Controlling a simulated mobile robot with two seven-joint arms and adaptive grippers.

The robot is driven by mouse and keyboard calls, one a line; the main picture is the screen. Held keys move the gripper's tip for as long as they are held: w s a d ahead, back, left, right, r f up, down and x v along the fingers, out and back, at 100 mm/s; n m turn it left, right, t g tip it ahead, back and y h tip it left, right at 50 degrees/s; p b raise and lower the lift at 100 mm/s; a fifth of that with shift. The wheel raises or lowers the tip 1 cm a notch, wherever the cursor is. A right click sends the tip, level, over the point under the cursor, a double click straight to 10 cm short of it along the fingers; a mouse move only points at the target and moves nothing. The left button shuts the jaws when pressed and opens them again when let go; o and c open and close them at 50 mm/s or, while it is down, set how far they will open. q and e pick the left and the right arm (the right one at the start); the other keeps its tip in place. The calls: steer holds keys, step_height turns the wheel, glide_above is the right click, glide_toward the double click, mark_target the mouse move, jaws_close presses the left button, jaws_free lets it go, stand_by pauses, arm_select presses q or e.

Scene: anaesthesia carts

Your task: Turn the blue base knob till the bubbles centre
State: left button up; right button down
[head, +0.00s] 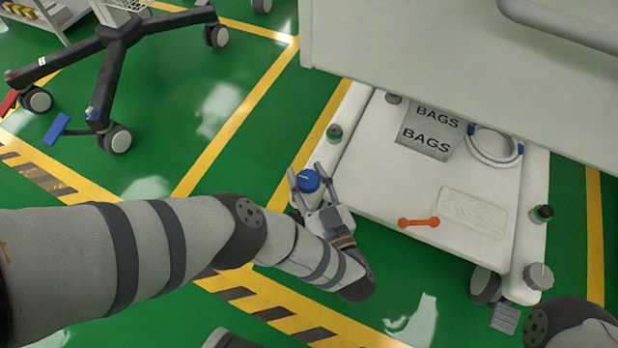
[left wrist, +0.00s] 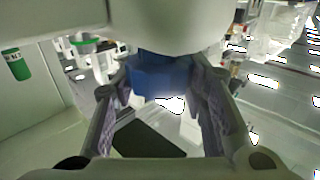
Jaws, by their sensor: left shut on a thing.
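The blue base knob (head: 309,181) sits at the near left corner of the white cart base (head: 375,178). My left gripper (head: 307,174) is shut on this knob, one finger on each side. In the left wrist view the blue knob (left wrist: 160,76) shows between the two fingers, under a pale rounded part. My right gripper is out of the picture.
A grey knob (head: 538,276) stands at the base's near right corner. A BAGS box (head: 428,132), coiled tube (head: 495,147), orange tool (head: 418,222) and pale pad (head: 472,212) lie on the base. The cart body (head: 450,70) overhangs behind. A black wheeled stand (head: 118,40) is far left.

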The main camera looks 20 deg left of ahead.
arm_select(q)
steer(key=shift+w+d+n+g+y+b, duration=0.1)
steer(key=shift+n+g+y+b, duration=0.35)
steer(key=shift+n+g+y, duration=0.2)
steer(key=shift+n+g+y+b, duration=0.95)
steer(key=shift+n+g+b, duration=0.2)
steer(key=shift+g, duration=0.5)
steer(key=shift+n+g+b, duration=0.3)
steer(key=o, duration=1.2)
steer(key=shift+c, duration=0.2)
steer(key=shift+r, duration=0.1)
